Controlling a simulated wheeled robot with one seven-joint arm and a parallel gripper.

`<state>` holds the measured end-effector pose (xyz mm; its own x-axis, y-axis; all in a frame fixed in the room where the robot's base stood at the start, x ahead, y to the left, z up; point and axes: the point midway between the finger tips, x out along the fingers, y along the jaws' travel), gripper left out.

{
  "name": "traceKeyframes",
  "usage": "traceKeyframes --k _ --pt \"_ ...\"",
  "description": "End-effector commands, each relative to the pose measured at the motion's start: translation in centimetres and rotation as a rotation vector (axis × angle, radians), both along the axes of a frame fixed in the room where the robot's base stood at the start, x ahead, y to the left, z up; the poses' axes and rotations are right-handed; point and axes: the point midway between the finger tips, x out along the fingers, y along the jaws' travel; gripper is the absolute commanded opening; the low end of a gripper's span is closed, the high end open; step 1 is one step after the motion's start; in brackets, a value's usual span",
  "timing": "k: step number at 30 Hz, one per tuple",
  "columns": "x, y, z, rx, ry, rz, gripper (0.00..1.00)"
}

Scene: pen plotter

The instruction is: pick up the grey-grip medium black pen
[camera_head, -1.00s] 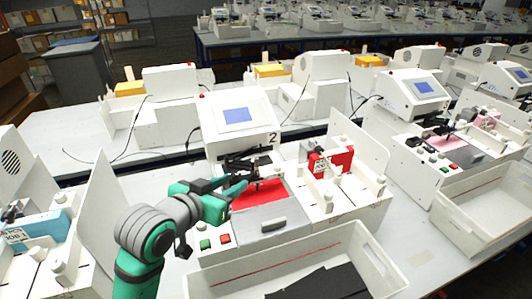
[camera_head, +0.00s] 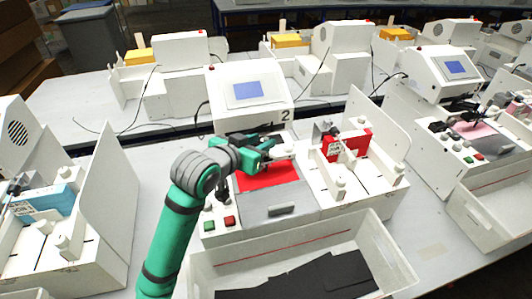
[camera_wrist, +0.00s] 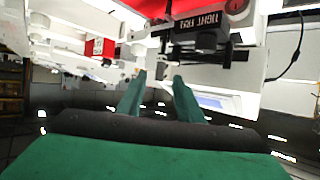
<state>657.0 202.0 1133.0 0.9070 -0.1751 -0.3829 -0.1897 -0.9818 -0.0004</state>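My gripper (camera_head: 270,148) is over the back of the plotter marked 2 (camera_head: 290,205), in front of its screen and at the back edge of the red sheet (camera_head: 265,177). A black carriage with a labelled block (camera_wrist: 195,38) is close beyond the fingers there, and the picture is upside down. I cannot make out the grey-grip medium black pen. A small dark upright item (camera_head: 222,191) stands by the buttons; I cannot tell what it is.
A red block (camera_head: 347,146) sits on the plotter's right side, by an upright white panel (camera_head: 372,130). A white bin (camera_head: 385,250) with black pieces stands in front. Another plotter with a blue block (camera_head: 45,205) is at the left. Bare table shows at the front right.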

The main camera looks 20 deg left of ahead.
Motion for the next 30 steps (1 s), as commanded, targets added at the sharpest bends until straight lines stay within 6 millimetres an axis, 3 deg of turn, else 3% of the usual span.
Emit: traceKeyframes --k 6,15,16,20,30 --pt "2.6 -0.7 -0.9 0.000 0.001 -0.002 0.33" --pt "3.1 -0.7 -1.1 -0.001 0.000 -0.002 0.33" --pt "3.1 -0.7 -1.1 -0.001 0.000 -0.002 0.31" --pt "3.1 -0.6 -1.1 -0.001 0.000 0.000 0.00" --pt "3.1 -0.6 -1.0 0.000 -0.001 0.000 0.00"
